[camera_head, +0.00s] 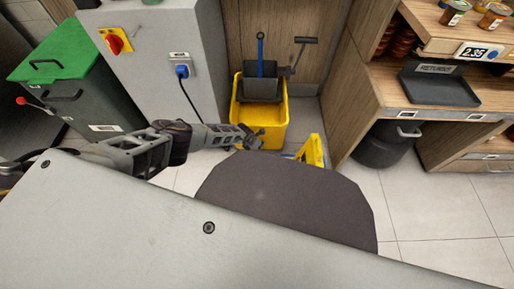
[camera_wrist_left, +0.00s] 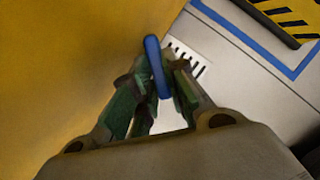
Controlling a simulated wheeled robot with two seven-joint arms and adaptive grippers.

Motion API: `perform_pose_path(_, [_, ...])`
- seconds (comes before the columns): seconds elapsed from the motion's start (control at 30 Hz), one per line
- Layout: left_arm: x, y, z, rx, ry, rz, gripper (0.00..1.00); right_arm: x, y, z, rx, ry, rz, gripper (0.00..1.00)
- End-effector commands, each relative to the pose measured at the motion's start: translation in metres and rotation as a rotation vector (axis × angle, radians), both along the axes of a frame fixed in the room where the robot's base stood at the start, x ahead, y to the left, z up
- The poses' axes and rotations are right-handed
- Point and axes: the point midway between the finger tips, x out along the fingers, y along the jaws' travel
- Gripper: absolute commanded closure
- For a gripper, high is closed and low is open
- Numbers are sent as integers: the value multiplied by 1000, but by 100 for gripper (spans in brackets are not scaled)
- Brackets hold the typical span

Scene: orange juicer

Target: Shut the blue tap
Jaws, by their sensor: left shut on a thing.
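The blue tap (camera_wrist_left: 154,58) shows in the left wrist view as a slim blue handle, slightly tilted, in front of a yellow wall. My left gripper (camera_wrist_left: 160,78) is shut on it, with one finger on each side. In the head view my left gripper (camera_head: 250,141) is low against the front of the yellow mop bucket (camera_head: 272,126). The tap cannot be made out there, and the valve body is hidden in the wrist view. My right gripper is in neither view.
A grey cabinet (camera_head: 150,60) with a blue plug stands behind my left arm, beside a green-lidded bin (camera_head: 55,50). A yellow floor sign (camera_head: 313,150) stands right of the bucket. A wooden counter (camera_head: 430,100) is at the right. Tiled floor (camera_head: 440,215) is clear at lower right.

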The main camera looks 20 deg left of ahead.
Motion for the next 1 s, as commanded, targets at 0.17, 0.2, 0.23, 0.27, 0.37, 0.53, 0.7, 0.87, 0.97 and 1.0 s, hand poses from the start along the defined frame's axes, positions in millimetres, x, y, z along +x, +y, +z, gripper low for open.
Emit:
perform_pose_path(0.17, [0,1,-2,1,2,-49,100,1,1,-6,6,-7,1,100])
perform_pose_path(0.2, [-1,1,-1,0,2,-56,100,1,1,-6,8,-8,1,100])
perform_pose_path(0.23, [0,1,-1,0,2,-61,100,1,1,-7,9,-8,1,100])
perform_pose_path(0.27, [-1,1,-1,0,2,-66,100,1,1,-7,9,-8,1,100])
perform_pose_path(0.37, [0,1,-1,1,2,-76,100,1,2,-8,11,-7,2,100])
perform_pose_path(0.53, [-1,1,-1,1,3,-81,100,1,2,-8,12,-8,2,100])
perform_pose_path(0.7, [-1,1,-1,1,3,-81,100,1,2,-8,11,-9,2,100])
perform_pose_path(0.87, [-1,1,-1,1,3,-81,77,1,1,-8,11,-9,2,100])
perform_pose_path(0.97, [0,1,-1,1,2,-80,64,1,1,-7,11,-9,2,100])
perform_pose_path(1.0, [0,1,-1,1,2,-80,64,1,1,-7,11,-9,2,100])
